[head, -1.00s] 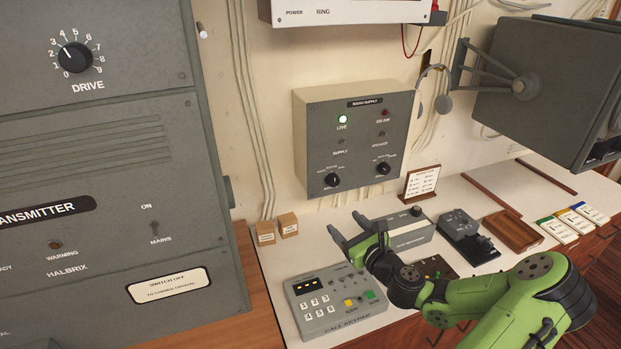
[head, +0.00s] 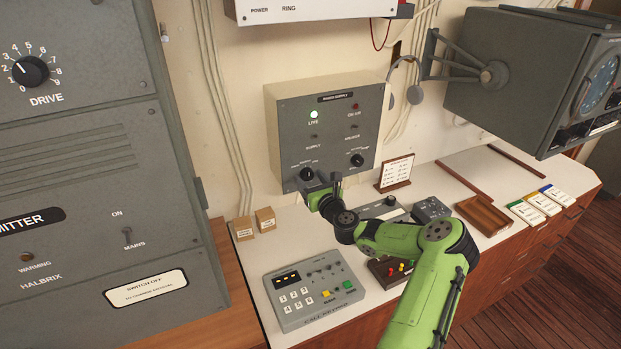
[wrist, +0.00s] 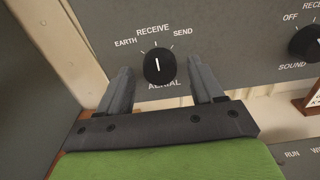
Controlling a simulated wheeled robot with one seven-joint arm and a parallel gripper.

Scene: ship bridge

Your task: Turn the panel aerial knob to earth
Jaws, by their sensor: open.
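The aerial knob (wrist: 159,67) is black and round with a white pointer line. In the wrist view its line stands nearly upright, near RECEIVE; EARTH is printed at its upper left and SEND at its upper right. My gripper (wrist: 161,78) is open, with one finger on each side of the knob; I cannot tell whether either finger touches it. In the head view the knob (head: 306,174) is at the lower left of the grey radio supply panel (head: 290,120), and my gripper (head: 322,185) is just below and in front of it.
A second black knob, marked SOUND (wrist: 305,43), is to the right on the same panel. Below are a call keypad (head: 306,290), two small boxes (head: 254,224) and a card stand (head: 396,172). The transmitter cabinet (head: 90,170) stands left.

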